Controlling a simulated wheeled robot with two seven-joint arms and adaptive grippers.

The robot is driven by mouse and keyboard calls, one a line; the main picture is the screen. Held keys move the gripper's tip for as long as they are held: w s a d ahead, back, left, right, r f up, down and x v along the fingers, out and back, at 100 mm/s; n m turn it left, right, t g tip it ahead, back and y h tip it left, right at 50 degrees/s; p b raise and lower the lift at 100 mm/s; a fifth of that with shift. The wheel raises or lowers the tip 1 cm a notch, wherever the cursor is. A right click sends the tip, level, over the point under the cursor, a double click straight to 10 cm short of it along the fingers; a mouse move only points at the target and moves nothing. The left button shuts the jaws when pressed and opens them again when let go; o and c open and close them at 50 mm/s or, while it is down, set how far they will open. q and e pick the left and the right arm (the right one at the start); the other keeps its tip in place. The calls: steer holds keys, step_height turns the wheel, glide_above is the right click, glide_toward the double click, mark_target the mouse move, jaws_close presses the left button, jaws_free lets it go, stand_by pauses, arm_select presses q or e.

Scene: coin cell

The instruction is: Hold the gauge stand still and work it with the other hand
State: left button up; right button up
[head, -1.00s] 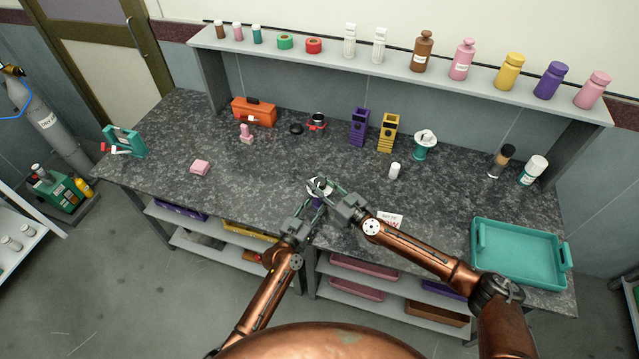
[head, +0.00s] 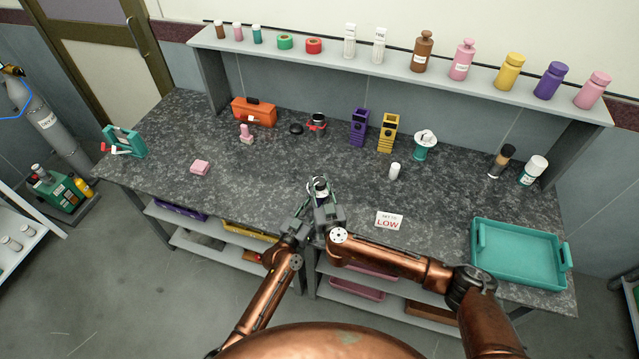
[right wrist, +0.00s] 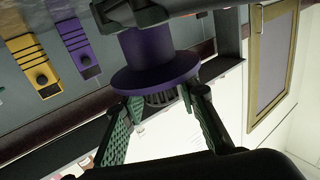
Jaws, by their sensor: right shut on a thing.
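The gauge stand (head: 318,185) is small, with a pale round top, and stands near the front edge of the bench, mostly covered by my grippers. In the right wrist view its purple body and flange (right wrist: 155,70) fill the upper middle, with a dark ribbed knob (right wrist: 161,98) on the flange. My right gripper (right wrist: 160,103) is shut on this knob, one green-padded finger on each side. My left gripper (head: 307,211) comes in from the left close against the stand and appears closed around its body; its fingertips are partly hidden. The dial reading is too small to tell.
A card (head: 389,221) reading "SET TO LOW" stands right of the grippers. A teal tray (head: 480,252) lies at the right end.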

steer(key=shift+m+h, duration=0.5)
steer(key=shift+h, duration=0.2)
steer(key=o, duration=1.2)
steer(key=s, duration=0.4)
steer(key=s+d, duration=0.1)
steer(key=s, duration=0.7)
steer(key=shift+d, duration=0.35)
steer(key=shift+w, duration=0.1)
steer(key=shift+c, duration=0.5)
